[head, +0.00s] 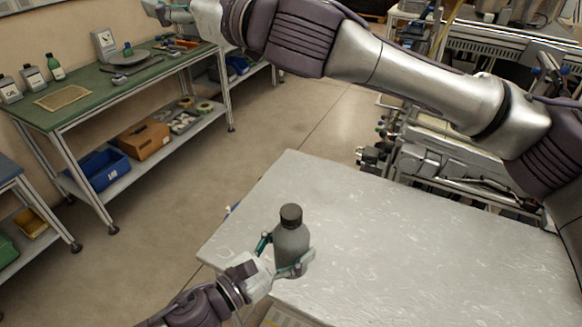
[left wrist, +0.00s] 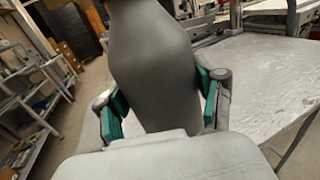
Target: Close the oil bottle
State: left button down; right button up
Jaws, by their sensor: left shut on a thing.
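The dark grey oil bottle (head: 292,240) stands upright near the front left edge of the light table. A black cap (head: 291,214) sits on its top; I cannot tell how tight it is. My left gripper (head: 284,258) is shut around the bottle's body, one finger on each side. In the left wrist view, the bottle (left wrist: 150,60) fills the middle between the green pads of my left gripper (left wrist: 162,100), and its top is out of frame. My right gripper (head: 166,12) is at the top left, far from the bottle, partly cut off; its fingers are unclear.
The light table (head: 400,240) is bare to the right of the bottle. A green workbench (head: 110,85) at the left holds several bottles and tools, with a blue bin (head: 98,170) and a brown box (head: 143,140) below. My right arm spans the top. Machinery stands behind.

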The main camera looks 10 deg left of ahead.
jog(key=s+a+r+n+g+y, duration=0.1)
jog(key=s+n+g, duration=0.5)
jog(key=n, duration=0.6)
jog(key=s+a+r+n+g+y, duration=0.15)
jog(key=s+n+g, duration=0.4)
jog(key=n, duration=0.65)
jog(key=s+d+f+n+g+h, duration=0.1)
jog(key=s+f+n+g+h, duration=0.55)
jog(key=n, duration=0.85)
jog(key=w+d+f+n+t+h, duration=0.2)
jog(key=d+f+n+t+h, duration=0.45)
jog(key=f+n, duration=0.7)
jog(key=w+d+f+n+h, duration=0.1)
jog(key=w+d+n+h, duration=0.1)
jog(key=d+n, duration=0.1)
jog(key=w+d+f+n+t+h, duration=0.1)
jog(key=w+d+n+h, duration=0.1)
jog(key=d, duration=0.3)
jog(key=w+d+f+n+t+h, duration=0.1)
jog(key=w+d+n+h, duration=0.1)
jog(key=d+n+h, duration=0.1)
jog(key=shift+w+d+f+n+t, duration=0.25)
jog(key=shift+w+d+f+n, duration=0.1)
jog(key=shift+d, duration=0.1)
